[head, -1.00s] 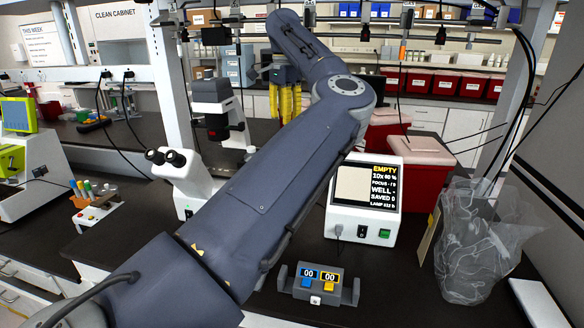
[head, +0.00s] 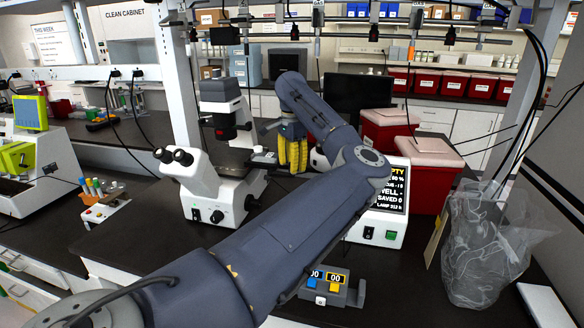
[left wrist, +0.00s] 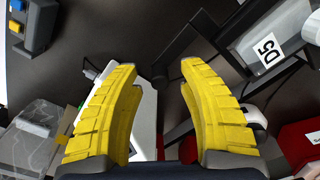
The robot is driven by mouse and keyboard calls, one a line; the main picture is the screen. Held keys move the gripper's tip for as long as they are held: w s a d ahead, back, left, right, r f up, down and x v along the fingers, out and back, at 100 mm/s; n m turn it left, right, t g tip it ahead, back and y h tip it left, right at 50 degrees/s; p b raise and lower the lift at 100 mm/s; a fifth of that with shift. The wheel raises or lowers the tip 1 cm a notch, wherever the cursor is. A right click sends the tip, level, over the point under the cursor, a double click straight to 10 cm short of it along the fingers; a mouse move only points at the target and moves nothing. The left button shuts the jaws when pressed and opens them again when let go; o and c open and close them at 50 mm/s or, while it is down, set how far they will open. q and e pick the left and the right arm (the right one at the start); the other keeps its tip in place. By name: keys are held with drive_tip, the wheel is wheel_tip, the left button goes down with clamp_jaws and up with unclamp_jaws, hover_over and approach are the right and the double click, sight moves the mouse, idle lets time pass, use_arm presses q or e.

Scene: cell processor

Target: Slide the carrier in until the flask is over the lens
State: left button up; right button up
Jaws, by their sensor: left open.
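The white microscope (head: 234,190) stands on the dark bench left of centre, its eyepieces facing left. A small pale piece (head: 263,157) lies at the right end of its stage; I cannot tell whether it is the carrier or the flask. The lens is not clearly visible. My left gripper (head: 293,170) is just right of the stage, its yellow fingers pointing down. In the left wrist view the gripper (left wrist: 160,68) is open, with nothing between its fingers. A greyish box-like thing labelled D5 (left wrist: 265,45) shows at upper right there; I cannot tell what it is. My right gripper is not in view.
A white display unit (head: 378,232), partly behind my left arm, stands on the right. A button box (head: 325,284) is in front. Red bins (head: 432,172) and a clear bag (head: 485,240) are farther right. Coloured tubes (head: 93,187) stand left of the microscope.

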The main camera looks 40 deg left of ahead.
use_arm(q)
drive_tip(key=shift+f, duration=0.55)
drive_tip(key=shift+c, duration=0.3)
clamp_jaws()
